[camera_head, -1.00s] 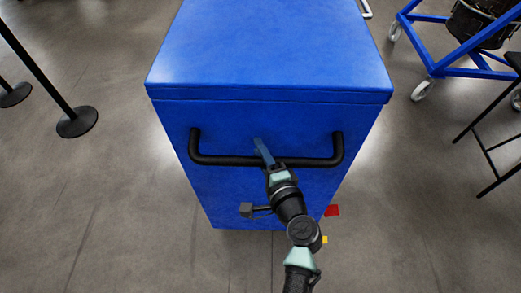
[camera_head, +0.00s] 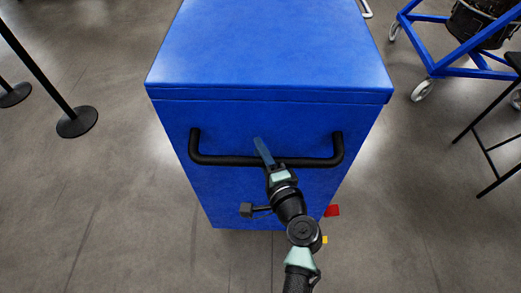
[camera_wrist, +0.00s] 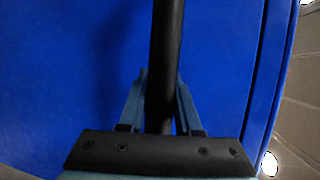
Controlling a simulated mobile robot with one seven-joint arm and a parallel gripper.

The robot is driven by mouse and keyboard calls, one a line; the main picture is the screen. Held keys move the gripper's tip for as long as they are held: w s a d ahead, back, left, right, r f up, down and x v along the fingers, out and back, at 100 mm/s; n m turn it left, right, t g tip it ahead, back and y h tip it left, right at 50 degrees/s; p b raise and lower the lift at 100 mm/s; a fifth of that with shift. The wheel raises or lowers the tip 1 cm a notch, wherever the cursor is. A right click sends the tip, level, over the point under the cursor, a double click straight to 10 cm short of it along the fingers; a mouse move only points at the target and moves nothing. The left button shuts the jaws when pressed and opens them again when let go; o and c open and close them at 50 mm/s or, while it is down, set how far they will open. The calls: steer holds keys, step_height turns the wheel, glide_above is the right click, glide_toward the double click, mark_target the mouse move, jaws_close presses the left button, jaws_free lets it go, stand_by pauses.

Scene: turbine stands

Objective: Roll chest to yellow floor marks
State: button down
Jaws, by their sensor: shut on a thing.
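The blue chest (camera_head: 265,60) stands upright in the middle of the head view, its lid closed. A black bar handle (camera_head: 225,160) runs across its near face. In the wrist view, the handle (camera_wrist: 166,60) passes between the two blue-grey fingers of my gripper (camera_wrist: 160,100), with the chest's blue face (camera_wrist: 70,60) behind. A small yellow patch (camera_head: 325,239) shows on the floor near the chest's lower right, partly behind my arm.
A red piece (camera_head: 332,210) shows at the chest's lower right. A black post (camera_head: 77,122) on a round base stands left. A blue wheeled frame (camera_head: 440,65) and a dark stool-like frame (camera_head: 490,150) stand right. Grey floor is clear along both sides of the chest.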

steer(key=shift+w+d+b, duration=0.1)
steer(key=shift+w+b, duration=0.3)
steer(key=shift+w, duration=0.5)
steer(key=c, duration=0.8)
jaws_free()
steer(key=shift+c, duration=0.2)
steer(key=shift+o, duration=1.2)
steer(key=shift+s+r, duration=0.1)
steer(key=shift+s, duration=0.1)
